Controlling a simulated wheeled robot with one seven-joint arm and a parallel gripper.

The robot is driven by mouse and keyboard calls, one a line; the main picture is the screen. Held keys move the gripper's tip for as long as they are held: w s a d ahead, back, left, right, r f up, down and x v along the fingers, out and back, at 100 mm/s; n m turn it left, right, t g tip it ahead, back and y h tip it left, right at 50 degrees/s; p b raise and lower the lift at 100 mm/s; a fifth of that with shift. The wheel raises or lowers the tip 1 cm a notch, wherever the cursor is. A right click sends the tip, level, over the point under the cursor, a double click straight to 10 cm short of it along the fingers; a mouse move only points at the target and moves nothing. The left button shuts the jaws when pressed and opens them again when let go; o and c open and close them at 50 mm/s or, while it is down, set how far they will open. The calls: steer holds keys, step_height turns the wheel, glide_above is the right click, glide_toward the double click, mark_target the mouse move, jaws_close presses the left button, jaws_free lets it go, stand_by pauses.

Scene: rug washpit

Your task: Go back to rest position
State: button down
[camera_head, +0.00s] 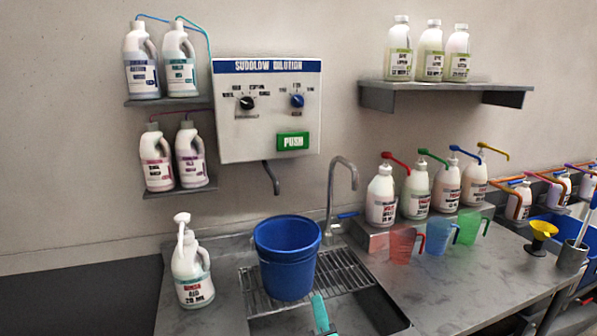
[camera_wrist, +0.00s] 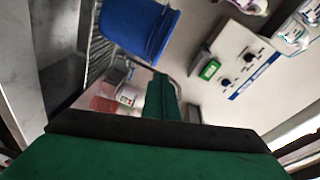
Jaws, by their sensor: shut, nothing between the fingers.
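My gripper (camera_head: 320,312) shows at the bottom middle of the head view as a teal finger shape in front of the sink. In the wrist view my gripper (camera_wrist: 163,98) is green, its fingers together with nothing between them. The blue bucket (camera_head: 287,262) stands upright on the drain grate, behind and left of my gripper and apart from it. The bucket (camera_wrist: 140,28) also shows in the wrist view. The dilution panel (camera_head: 267,110) with two knobs and a green PUSH button (camera_head: 293,142) is on the wall.
A pump bottle (camera_head: 192,270) stands left of the bucket. A curved tap (camera_head: 343,190) rises behind the sink. Clear jugs (camera_head: 404,244) and several pump bottles (camera_head: 383,197) stand to the right, with a yellow funnel (camera_head: 541,235). Wall shelves (camera_head: 445,90) hold bottles. The dark counter (camera_head: 80,300) at left is bare.

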steer(key=s+a+f+n+g+h, duration=0.1)
steer(key=s+f+n, duration=0.1)
steer(key=s+f, duration=0.7)
steer(key=s+f+n+h, duration=0.25)
steer(key=s+f, duration=0.35)
steer(key=f, duration=0.6)
steer(key=s+a+f+n, duration=0.1)
steer(key=s+n, duration=0.1)
steer(key=s, duration=0.6)
steer(key=s+a+f+n, duration=0.1)
steer(key=s+n, duration=0.2)
steer(key=s, duration=0.5)
steer(key=s+a+f+n+y, duration=0.1)
steer(key=s+f+n, duration=0.1)
steer(key=s, duration=0.6)
steer(key=shift+s+a+n+g, duration=0.2)
steer(key=shift+a+n+g, duration=0.15)
steer(key=shift+n, duration=0.4)
